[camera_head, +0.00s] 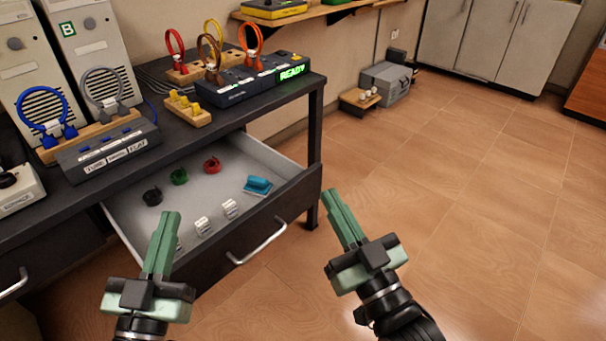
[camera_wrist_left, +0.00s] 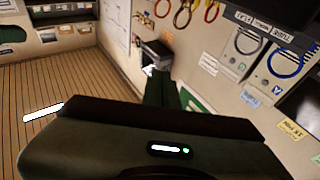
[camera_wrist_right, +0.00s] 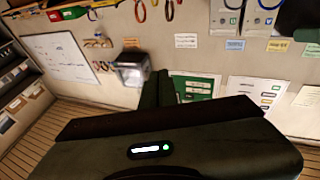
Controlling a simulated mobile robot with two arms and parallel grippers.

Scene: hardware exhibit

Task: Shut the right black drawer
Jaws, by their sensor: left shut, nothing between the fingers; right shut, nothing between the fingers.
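The right black drawer (camera_head: 279,220) stands pulled open under the dark workbench in the head view. It has a black front, a grey inside and a silver bar handle (camera_head: 258,243). Inside lie black, green and red rolls, a blue item (camera_head: 257,186) and several small white pieces. My left gripper (camera_head: 168,215) is shut and empty, in front of the drawer's left part and overlapping it in the picture. My right gripper (camera_head: 334,194) is shut and empty, to the right of the drawer front and apart from the handle in the picture.
The bench top (camera_head: 190,135) carries a panel with a green READY sign (camera_head: 292,73), cable loops and a grey switch box (camera_head: 108,148). Another drawer handle (camera_head: 13,284) shows at far left. A grey case (camera_head: 386,82) stands by the wall.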

